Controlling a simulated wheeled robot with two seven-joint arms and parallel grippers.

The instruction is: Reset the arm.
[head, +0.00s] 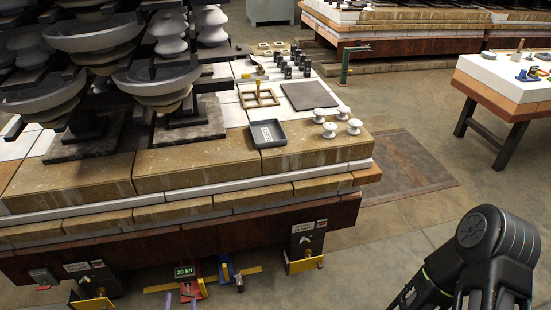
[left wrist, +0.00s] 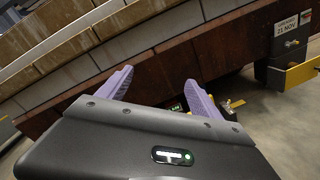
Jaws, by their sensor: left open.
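My left gripper (left wrist: 157,80) shows in the left wrist view with its two purple fingers spread apart and nothing between them. It points at the dark red-brown beam below the stone blocks. In the head view, only the purple fingertips of the left gripper (head: 181,303) show at the bottom edge, just below the small 20 kN display (head: 185,271). A black link of my other arm fills the lower right corner of the head view. My right gripper is not in view.
The block-edged bench (head: 240,152) carries insulator stacks (head: 158,85), a dark tray (head: 267,134) and several white knobs (head: 330,130). Labelled boxes with yellow brackets (head: 304,265) hang under its front edge. A white-topped table (head: 490,72) stands right. Floor between is open.

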